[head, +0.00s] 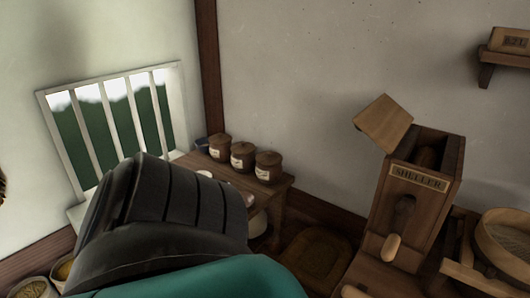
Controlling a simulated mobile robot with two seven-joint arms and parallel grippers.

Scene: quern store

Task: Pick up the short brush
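I cannot make out the short brush anywhere in the head view. A large dark grey, ribbed part of my own body with a teal part below it fills the lower left and middle, and hides much of the table and floor behind it. I see no fingertips of either gripper.
A small wooden table (281,187) stands in the corner with lidded jars (243,157) on it. A barred window (116,117) is at left, bowls (36,288) below. A wooden sheller (418,196) and a round sieve (506,240) stand at right, under a wall shelf (507,58).

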